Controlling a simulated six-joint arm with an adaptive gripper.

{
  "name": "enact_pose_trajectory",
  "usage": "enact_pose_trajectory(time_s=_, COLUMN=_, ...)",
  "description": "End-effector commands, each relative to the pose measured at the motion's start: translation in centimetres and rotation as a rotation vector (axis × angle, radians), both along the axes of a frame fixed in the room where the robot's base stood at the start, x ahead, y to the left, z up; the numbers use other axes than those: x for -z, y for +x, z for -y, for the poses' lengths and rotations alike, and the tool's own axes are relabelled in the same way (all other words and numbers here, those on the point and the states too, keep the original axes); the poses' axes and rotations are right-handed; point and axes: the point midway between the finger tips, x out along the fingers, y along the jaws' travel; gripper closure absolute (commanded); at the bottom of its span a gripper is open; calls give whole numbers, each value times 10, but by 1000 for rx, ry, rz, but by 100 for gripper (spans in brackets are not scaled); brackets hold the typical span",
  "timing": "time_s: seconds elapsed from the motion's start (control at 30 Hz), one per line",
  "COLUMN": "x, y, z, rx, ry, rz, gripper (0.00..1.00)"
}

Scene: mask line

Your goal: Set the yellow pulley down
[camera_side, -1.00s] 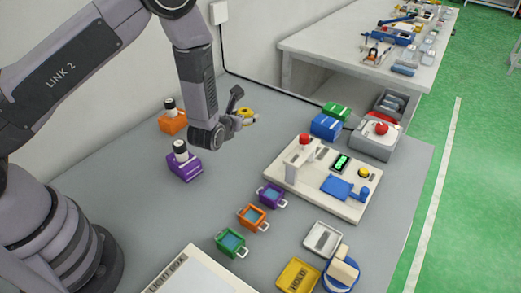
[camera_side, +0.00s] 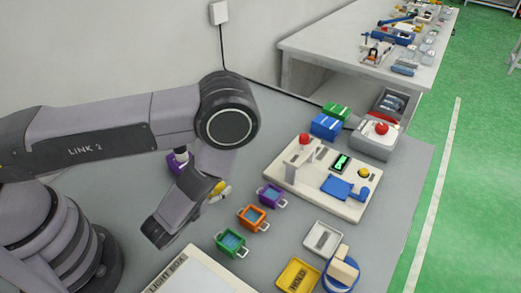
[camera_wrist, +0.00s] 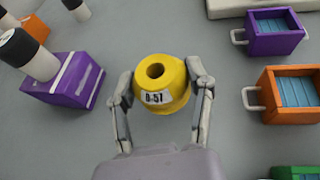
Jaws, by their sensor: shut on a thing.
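The yellow pulley (camera_wrist: 162,84) is a round yellow piece with a hole in its top and a white label reading "0-57". My gripper (camera_wrist: 161,91) is shut on it, with one finger on each side, in the wrist view. In the side view the yellow pulley (camera_side: 217,188) is partly hidden by my arm, and my gripper (camera_side: 220,193) shows beside it, left of the purple and orange trays. I cannot tell whether the pulley touches the table.
Purple tray (camera_wrist: 273,33) and orange tray (camera_wrist: 290,95) lie to the right, with a green tray (camera_side: 231,243) nearer. A purple block with a black-capped bottle (camera_wrist: 62,80) stands left. A cream panel (camera_side: 337,202) is further right. Grey table is bare around the pulley.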

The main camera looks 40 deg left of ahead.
Motion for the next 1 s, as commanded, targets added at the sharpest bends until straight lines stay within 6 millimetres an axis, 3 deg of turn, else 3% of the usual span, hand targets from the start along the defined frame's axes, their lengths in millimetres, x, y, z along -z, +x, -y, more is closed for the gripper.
enact_pose_trajectory(time_s=0.17, x=23, y=0, z=0, rx=-1, ry=0, rz=-1, gripper=85)
enact_pose_trajectory(time_s=0.53, x=27, y=0, z=0, rx=-1, ry=0, rz=-1, gripper=85)
enact_pose_trajectory(time_s=0.57, x=28, y=0, z=0, rx=-1, ry=0, rz=-1, gripper=47)
enact_pose_trajectory(time_s=0.6, x=27, y=0, z=0, rx=-1, ry=0, rz=-1, gripper=42)
enact_pose_trajectory(time_s=0.77, x=27, y=0, z=0, rx=-1, ry=0, rz=-1, gripper=22)
enact_pose_trajectory(time_s=1.0, x=27, y=0, z=0, rx=-1, ry=0, rz=-1, gripper=22)
